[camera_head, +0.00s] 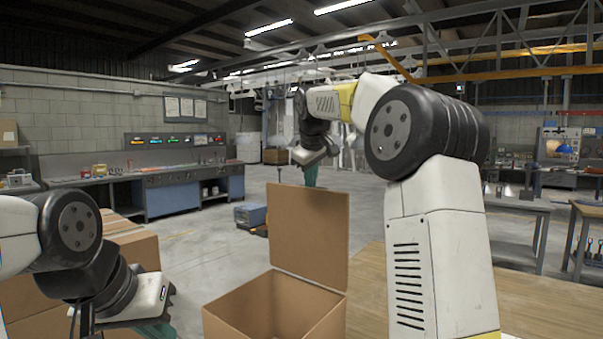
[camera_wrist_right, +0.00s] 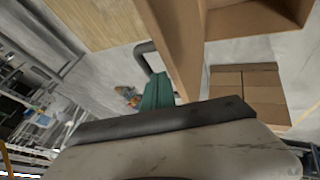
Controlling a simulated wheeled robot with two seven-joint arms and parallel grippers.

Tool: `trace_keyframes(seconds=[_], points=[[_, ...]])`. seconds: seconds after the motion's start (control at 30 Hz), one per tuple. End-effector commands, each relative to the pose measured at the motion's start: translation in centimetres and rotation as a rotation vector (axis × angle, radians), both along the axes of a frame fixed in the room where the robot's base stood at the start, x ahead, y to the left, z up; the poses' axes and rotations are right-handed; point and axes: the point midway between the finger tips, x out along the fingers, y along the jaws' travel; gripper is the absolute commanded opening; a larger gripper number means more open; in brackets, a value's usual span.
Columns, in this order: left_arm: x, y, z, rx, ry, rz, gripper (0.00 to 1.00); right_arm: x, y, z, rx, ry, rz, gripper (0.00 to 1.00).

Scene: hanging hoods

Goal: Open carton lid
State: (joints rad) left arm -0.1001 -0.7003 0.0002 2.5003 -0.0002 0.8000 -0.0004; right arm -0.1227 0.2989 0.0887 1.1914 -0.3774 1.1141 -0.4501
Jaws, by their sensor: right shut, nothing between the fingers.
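The brown carton (camera_head: 228,322) stands at the bottom middle of the head view, its inside showing. Its lid (camera_head: 308,238) stands upright from the far edge. My right gripper (camera_head: 311,175) is beyond the lid, its green fingers pointing down near the lid's top edge and partly hidden by it. In the right wrist view, the shut fingers (camera_wrist_right: 157,92) are beside the lid (camera_wrist_right: 172,40), with the carton (camera_wrist_right: 255,18) at the upper right. I cannot tell whether they touch the lid. My left gripper (camera_head: 158,331) is at the bottom left, cut off by the frame, its jaws unclear.
Closed brown boxes (camera_head: 135,245) are stacked at the left, behind my left arm. A wooden tabletop (camera_head: 368,290) lies right of the carton. Workbenches (camera_head: 170,190) line the far wall. The concrete floor (camera_head: 195,245) beyond the carton is mostly clear.

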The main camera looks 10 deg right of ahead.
Motion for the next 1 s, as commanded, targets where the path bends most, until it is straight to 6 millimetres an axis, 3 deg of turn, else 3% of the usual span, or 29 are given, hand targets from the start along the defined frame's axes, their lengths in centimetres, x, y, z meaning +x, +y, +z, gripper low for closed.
trace_keyframes(seconds=[0.37,0.7,1.0], points=[[0.0,0.0,0.0,-0.001,0.000,0.001,0.00,0.2,-0.1,-0.2,0.001,0.000,-0.001,0.00],[0.0,0.0,0.0,-0.001,0.000,0.001,0.00,3.9,-3.9,-0.7,0.001,0.001,-0.003,0.00],[0.0,0.0,0.0,-0.001,0.000,0.001,0.00,4.2,-4.1,-0.7,0.000,0.000,0.000,0.00]])
